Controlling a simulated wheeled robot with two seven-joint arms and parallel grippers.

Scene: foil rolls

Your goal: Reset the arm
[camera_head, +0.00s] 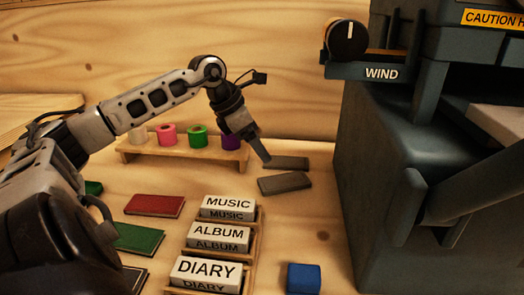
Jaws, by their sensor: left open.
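My left arm comes in from the left and bends down near the middle of the view. Its gripper (262,152) is open, with nothing seen between its fingers. The gripper hangs just right of the purple foil roll (230,142) and partly overlaps it in the view. It is above two flat grey pieces, the far one (288,163) and the near one (285,183). I cannot tell whether the fingertips touch the far piece. White (138,135), pink (167,135) and green (197,136) rolls stand on a wooden rack (180,150). My right gripper does not show.
A wooden holder (254,250) carries labelled blocks, MUSIC (228,204), ALBUM (219,233) and DIARY (206,269). Red (154,205) and green (138,238) books lie left of it. A blue block (303,278) sits front right. A large grey machine (375,180) with a WIND knob (346,40) blocks the right.

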